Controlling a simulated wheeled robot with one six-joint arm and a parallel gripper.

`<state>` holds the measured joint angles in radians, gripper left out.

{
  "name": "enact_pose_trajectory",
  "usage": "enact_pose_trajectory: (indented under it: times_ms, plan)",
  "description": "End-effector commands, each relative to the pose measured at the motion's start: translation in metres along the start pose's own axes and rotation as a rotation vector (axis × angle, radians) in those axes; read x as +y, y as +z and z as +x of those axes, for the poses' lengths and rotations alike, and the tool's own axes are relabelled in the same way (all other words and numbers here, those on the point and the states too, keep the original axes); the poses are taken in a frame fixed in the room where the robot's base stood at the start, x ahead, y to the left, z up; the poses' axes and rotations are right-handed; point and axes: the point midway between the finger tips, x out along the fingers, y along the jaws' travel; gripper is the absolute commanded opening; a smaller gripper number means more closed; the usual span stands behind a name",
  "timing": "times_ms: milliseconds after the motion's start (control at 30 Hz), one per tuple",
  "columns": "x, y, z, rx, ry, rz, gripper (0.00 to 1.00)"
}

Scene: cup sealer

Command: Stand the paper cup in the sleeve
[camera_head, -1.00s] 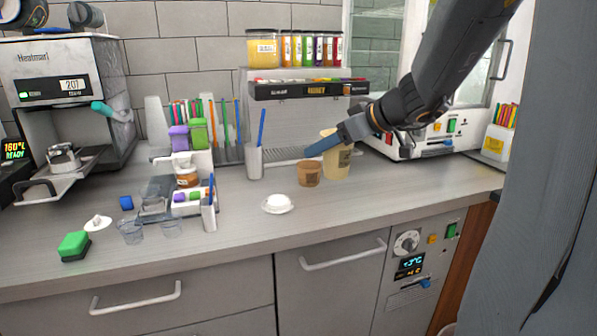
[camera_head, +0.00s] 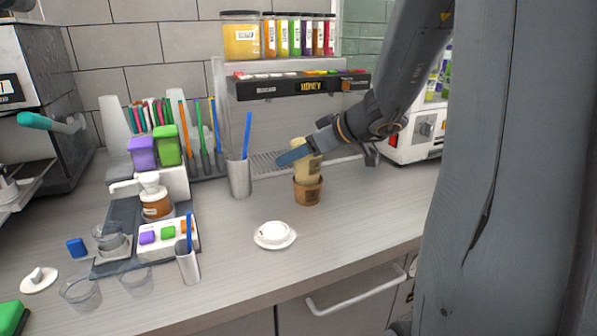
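The paper cup (camera_head: 309,169) is cream with a dark label and looks roughly upright. It stands directly over the brown sleeve (camera_head: 308,193), which is on the counter. The sleeve's front wall hides the cup's bottom, so I cannot tell how deep it sits or whether it is inside. My gripper (camera_head: 296,154) reaches in from the upper right. A blue finger lies across the cup's upper part; the far finger is hidden. The gripper appears shut on the cup.
A grey straw holder (camera_head: 240,180) stands left of the sleeve. A white lid (camera_head: 274,235) lies in front on the counter. The topping dispenser (camera_head: 290,88) is behind. The counter right of the sleeve is clear.

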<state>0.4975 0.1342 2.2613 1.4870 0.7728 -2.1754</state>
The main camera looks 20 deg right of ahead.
Motion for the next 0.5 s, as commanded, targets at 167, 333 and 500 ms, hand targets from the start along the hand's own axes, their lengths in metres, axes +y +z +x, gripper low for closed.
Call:
enact_pose_trajectory:
  times_ms: [167,333,500]
  plan:
    - [0.001,0.014,0.009,0.000,0.000,0.003,0.30]
    - [0.001,0.033,0.022,0.000,0.000,0.003,0.30]
    - [0.001,0.038,0.026,0.002,0.002,0.000,0.30]
